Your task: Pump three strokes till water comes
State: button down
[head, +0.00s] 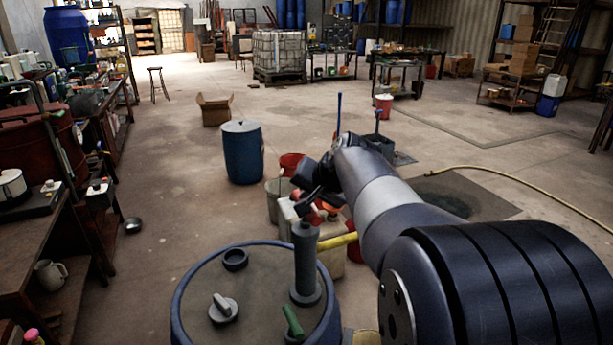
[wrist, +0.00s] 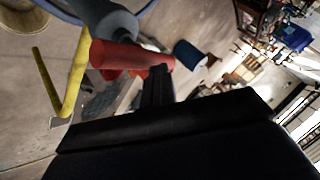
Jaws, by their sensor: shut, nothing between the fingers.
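A drum with a blue rim (head: 178,300) stands at the front in the head view. A grey hand pump (head: 305,262) rises upright from its lid, with a yellow spout (head: 338,241) pointing right. In the wrist view the pump's red handle (wrist: 125,55) sticks out from the grey pump top (wrist: 108,18), and the yellow spout (wrist: 74,85) hangs at the left. My gripper (head: 306,202) is by the pump top. Its fingers (wrist: 158,78) are shut and empty, close to the red handle's end; I cannot tell whether they touch it. No water shows.
The lid also carries a grey cap (head: 223,307), a black ring (head: 235,259) and a green lever (head: 292,322). A grey bucket (head: 278,198) and a red bucket (head: 291,163) stand behind the drum. A blue drum (head: 242,153) is farther back.

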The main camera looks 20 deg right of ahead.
jog(key=shift+f+b, duration=0.35)
jog(key=shift+f, duration=0.25)
jog(key=shift+r, duration=0.1)
jog(key=shift+r+p, duration=2.9)
jog(key=shift+r, duration=0.65)
notch_tip(320, 180, up, 6)
jog(key=p, duration=0.4)
jog(key=shift+p, duration=0.4)
dwell(0.3)
